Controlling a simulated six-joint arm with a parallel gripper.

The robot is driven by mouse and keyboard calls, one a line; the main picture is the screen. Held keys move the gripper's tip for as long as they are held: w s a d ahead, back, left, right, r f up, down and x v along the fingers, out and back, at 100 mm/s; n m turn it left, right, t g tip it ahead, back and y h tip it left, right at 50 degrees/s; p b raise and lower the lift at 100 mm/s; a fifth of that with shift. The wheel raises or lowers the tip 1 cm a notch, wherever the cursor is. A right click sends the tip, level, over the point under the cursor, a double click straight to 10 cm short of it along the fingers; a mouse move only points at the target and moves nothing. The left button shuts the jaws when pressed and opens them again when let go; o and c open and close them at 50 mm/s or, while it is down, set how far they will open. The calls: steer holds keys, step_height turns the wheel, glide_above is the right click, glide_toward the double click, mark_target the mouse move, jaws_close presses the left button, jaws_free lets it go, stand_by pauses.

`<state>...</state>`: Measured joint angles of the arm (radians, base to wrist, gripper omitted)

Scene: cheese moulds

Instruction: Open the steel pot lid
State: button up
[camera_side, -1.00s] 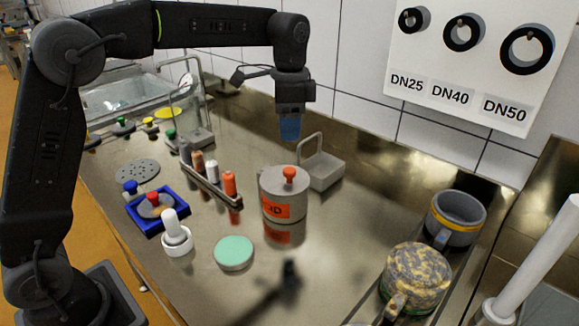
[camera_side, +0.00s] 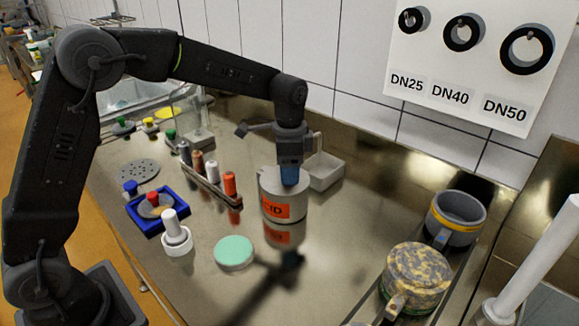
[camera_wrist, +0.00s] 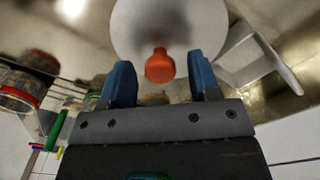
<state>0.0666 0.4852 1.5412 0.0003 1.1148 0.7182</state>
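The steel pot (camera_side: 284,207) stands on the steel counter with an orange label on its front. Its lid is on top, and the lid's orange knob (camera_wrist: 160,66) shows in the wrist view. In the side view the knob is hidden behind my gripper. My gripper (camera_side: 290,178) points down at the lid. In the wrist view, my gripper (camera_wrist: 160,82) has its two blue fingers apart, one on each side of the knob, with a gap on both sides. Nothing is held.
A rack of several coloured cylinders (camera_side: 211,186) stands just left of the pot. A grey open container with a handle (camera_side: 326,170) is close behind right. A mint disc (camera_side: 234,252) lies in front. The counter right of the pot is clear up to the mottled pot (camera_side: 415,277).

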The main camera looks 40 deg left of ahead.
jaws_close()
stand_by(0.3)
steer(key=shift+r, duration=0.1)
